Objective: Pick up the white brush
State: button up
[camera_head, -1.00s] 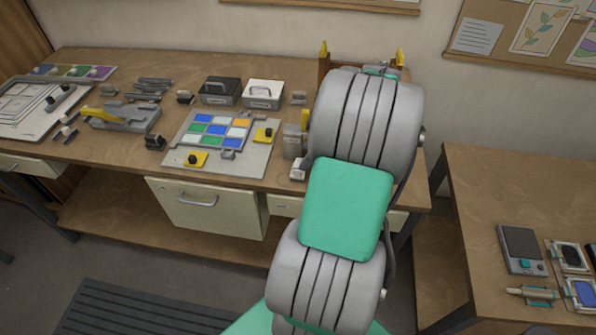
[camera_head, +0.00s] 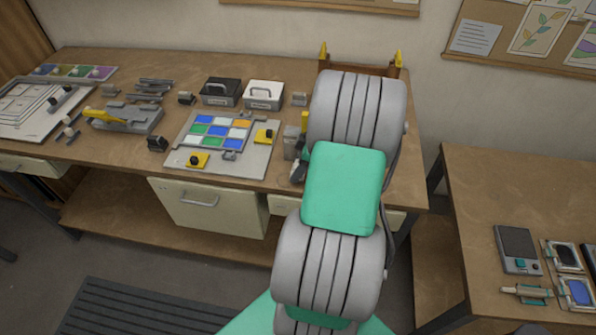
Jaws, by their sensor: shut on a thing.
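My arm rises through the middle of the view and covers the right part of the bench. Only a small dark and green part of my gripper (camera_head: 302,160) shows at the arm's left edge, beside a grey block (camera_head: 290,143). It is shut on a small pale thing at the bench's front edge, which looks like the white brush (camera_head: 296,176). Most of the brush and the fingertips are hidden or too small to make out.
A board of coloured glass tiles (camera_head: 245,161) lies left of my gripper. A black box (camera_head: 220,92) and a white box (camera_head: 263,95) stand behind it. A wooden rack (camera_head: 333,66) is behind my arm. A second table (camera_head: 470,210) stands at the right.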

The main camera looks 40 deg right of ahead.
jog(key=c, duration=0.6)
jog(key=shift+c, duration=0.2)
jog(key=shift+r, duration=0.2)
jog(key=shift+d+r+b, duration=0.1)
jog(key=shift+r+b, duration=0.15)
jog(key=shift+b, duration=0.1)
notch_tip(320, 180, up, 3)
jog(key=shift+s+f+b, duration=0.1)
jog(key=shift+s+b, duration=0.05)
jog(key=shift+b, duration=0.45)
jog(key=s+a+r+b, duration=0.2)
jog(key=s+a+r, duration=0.6)
jog(key=s+r, duration=0.1)
jog(key=shift+s+a+r, duration=0.2)
jog(key=shift+s+a, duration=0.2)
jog(key=shift+s, duration=0.5)
